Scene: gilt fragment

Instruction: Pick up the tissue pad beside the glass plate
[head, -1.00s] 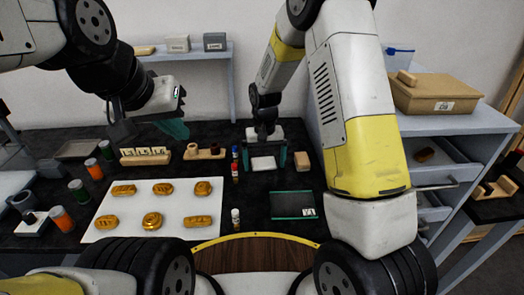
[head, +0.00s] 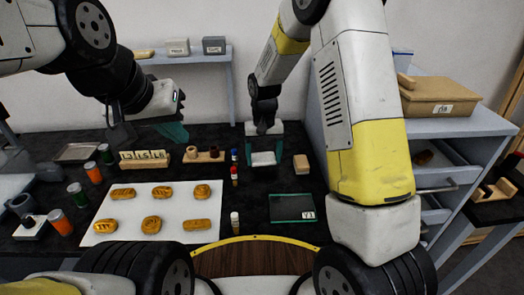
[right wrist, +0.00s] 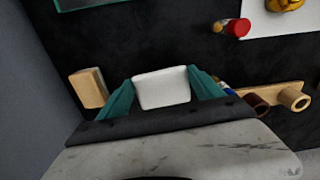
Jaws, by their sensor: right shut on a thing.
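The white tissue pad (head: 263,159) is between the teal fingers of my right gripper (head: 265,157), which is shut on it, behind the glass plate. In the right wrist view the pad (right wrist: 162,88) shows as a pale block with a finger at each side. The dark glass plate (head: 292,207) with teal edges and a small white label lies flat on the black table, nearer to me. Its corner shows at the top of the right wrist view (right wrist: 85,4). My left gripper (head: 172,131) hangs over the back left of the table; its finger gap is not clear.
A wooden block (head: 301,165) stands right of the pad. Small capped bottles (head: 235,175) stand to its left. A white board (head: 155,235) with several gilt pieces lies at left. A wooden holder (head: 203,155) and a number rack (head: 145,158) stand behind it. Drawers (head: 440,175) stand at right.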

